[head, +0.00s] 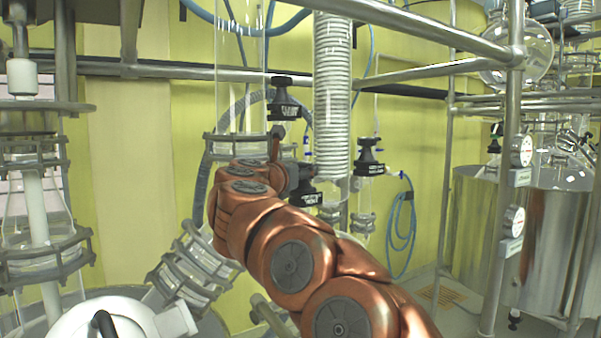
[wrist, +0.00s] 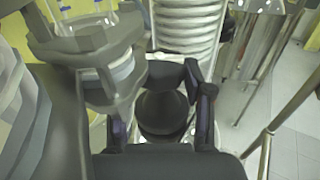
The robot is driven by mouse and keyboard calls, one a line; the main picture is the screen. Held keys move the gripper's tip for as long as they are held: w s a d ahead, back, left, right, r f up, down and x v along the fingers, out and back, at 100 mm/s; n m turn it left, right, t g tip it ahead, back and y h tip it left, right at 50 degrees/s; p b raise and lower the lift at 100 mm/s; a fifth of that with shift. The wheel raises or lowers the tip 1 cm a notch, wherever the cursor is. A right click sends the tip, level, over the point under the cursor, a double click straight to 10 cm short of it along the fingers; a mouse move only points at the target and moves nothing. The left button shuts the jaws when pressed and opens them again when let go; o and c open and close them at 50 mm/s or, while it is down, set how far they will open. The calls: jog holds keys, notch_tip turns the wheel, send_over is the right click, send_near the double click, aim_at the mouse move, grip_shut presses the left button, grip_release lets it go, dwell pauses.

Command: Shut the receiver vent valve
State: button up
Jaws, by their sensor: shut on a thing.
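A black valve knob (wrist: 163,112) is between the two dark fingers of my gripper (wrist: 162,100) in the wrist view. The fingers are closed on its sides. In the head view my gripper (head: 298,178) is at the end of my copper arm, partly hidden by it, just above a black label (head: 311,198) on the glass piping. The label's text is too small to read surely. The knob itself is mostly hidden there by the gripper. How far the valve is turned cannot be told.
Another black valve (head: 283,104) with a label stands above my gripper, and a third (head: 370,163) to its right. A coiled glass condenser (head: 332,90) rises close behind. Metal frame rails (head: 430,65) cross nearby. Steel vessels (head: 555,235) stand at right.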

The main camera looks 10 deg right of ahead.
jog(key=shift+r, duration=0.15)
jog(key=o, duration=0.9)
jog(key=shift+d+n+t+y, duration=0.1)
jog(key=shift+n+t+y, duration=0.45)
jog(key=shift+y, duration=0.25)
jog(key=shift+s+d+n+t+y+p, duration=0.1)
jog(key=shift+n+t+y+p, duration=0.25)
jog(key=shift+n+y, duration=0.2)
jog(key=shift+s+d+n+t+y+p, duration=0.1)
jog(key=shift+n+t+y+p, duration=0.25)
jog(key=shift+y, duration=0.3)
jog(key=shift+d+n+t+y+p, duration=0.1)
jog(key=shift+n+t+y+p, duration=0.3)
jog(key=shift+n+y, duration=0.7)
jog(key=shift+d+n+t+y+p, duration=0.1)
jog(key=shift+n+t+y+p, duration=0.3)
jog(key=shift+y, duration=1.1)
jog(key=shift+n, duration=0.35)
jog(key=shift+n+y, duration=0.3)
jog(key=shift+y, duration=0.3)
